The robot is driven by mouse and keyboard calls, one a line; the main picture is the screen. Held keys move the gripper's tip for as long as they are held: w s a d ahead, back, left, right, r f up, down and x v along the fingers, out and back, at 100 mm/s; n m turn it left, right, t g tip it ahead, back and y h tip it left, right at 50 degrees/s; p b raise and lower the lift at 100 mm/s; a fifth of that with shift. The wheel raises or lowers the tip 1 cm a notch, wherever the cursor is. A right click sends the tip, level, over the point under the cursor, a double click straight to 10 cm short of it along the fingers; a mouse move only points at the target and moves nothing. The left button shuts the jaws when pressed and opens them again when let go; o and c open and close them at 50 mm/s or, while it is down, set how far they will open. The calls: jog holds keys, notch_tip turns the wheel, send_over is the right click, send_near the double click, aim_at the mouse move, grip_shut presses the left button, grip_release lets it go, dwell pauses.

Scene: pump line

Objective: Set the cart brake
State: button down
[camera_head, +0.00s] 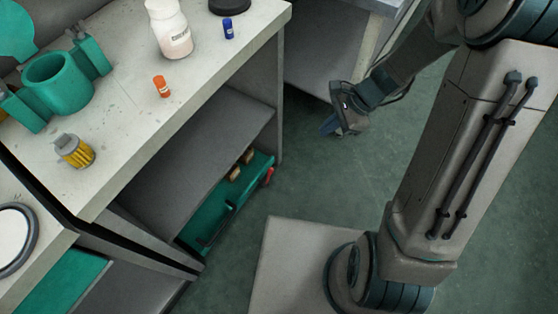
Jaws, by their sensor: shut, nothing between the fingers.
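My gripper (331,126) hangs over the green floor, right of the bench, shut and empty. Its fingertips point down and touch nothing. A grey bench or cart (131,119) with a pale top and open shelf fills the left. I cannot tell for sure whether it is the cart. A small red part (268,177) sticks out at the right end of the green tray low in this bench, left of and below my gripper in the picture. I cannot tell if it is the brake. No other brake lever or pedal can be made out.
On the top stand a white bottle (169,30), an orange-red vial (161,87), a blue vial (228,29), a yellow-banded jar (74,151) and a green pump-like part (56,82). The green tray (218,205) holds small brown items. Another grey unit (318,68) stands behind. Floor between is clear.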

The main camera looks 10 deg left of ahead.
jog(key=w+a+f+m+y, duration=0.1)
jog(key=w+a+f+m, duration=0.1)
jog(key=f+m, duration=0.35)
jog(key=w+a+f+m+y, duration=0.1)
jog(key=a+f+m, duration=0.1)
jog(key=f+m, duration=0.35)
jog(key=m+b, duration=0.6)
jog(key=m, duration=0.3)
send_near(268, 177)
jog(key=shift+x, duration=1.6)
jog(key=shift+s+a+r+t, duration=0.1)
jog(key=shift+s+a+t, duration=0.1)
jog(key=shift+t, duration=0.2)
jog(key=shift+w+d, duration=0.1)
jog(key=shift+w, duration=0.1)
